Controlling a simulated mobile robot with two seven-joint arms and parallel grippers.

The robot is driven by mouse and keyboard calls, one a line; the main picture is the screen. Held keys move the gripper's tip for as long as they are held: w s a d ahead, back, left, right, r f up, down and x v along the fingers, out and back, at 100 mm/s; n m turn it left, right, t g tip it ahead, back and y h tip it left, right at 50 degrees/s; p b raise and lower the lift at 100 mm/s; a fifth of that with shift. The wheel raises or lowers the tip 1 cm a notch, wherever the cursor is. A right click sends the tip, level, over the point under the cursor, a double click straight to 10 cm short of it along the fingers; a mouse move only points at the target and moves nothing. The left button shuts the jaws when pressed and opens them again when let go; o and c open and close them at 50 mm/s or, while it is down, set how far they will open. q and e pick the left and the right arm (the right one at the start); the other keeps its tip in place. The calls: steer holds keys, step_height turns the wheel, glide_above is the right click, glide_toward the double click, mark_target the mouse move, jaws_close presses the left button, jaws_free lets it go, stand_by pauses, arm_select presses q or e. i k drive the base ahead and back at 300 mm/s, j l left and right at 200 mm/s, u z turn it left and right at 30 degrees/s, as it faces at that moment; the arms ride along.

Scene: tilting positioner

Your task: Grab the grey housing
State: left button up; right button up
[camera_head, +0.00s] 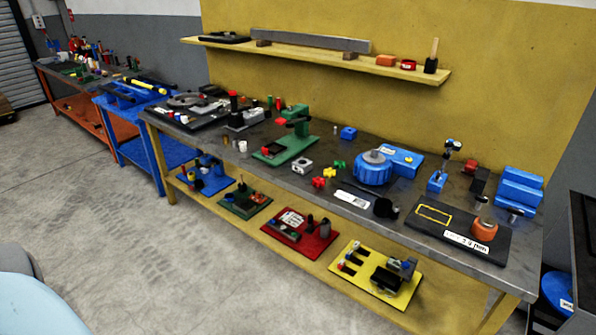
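A small light-grey block with a round opening, which looks like the grey housing (302,166), sits on the dark metal top of the long workbench (330,180). It is just right of a green plate with a green stand (286,148) and behind small red and yellow pieces (322,178). A blue round device, apparently the tilting positioner (372,172), stands to its right. Neither of my grippers is in view. Nothing is touching the housing from above.
A black plate with a yellow outline (433,213) and an orange round part (484,230) lies at the right end. A blue vise-like block (519,186) stands behind it. A wooden shelf (330,54) hangs above. Open concrete floor (130,230) lies in front.

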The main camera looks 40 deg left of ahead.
mark_target(303, 170)
steer(key=u, duration=1.6)
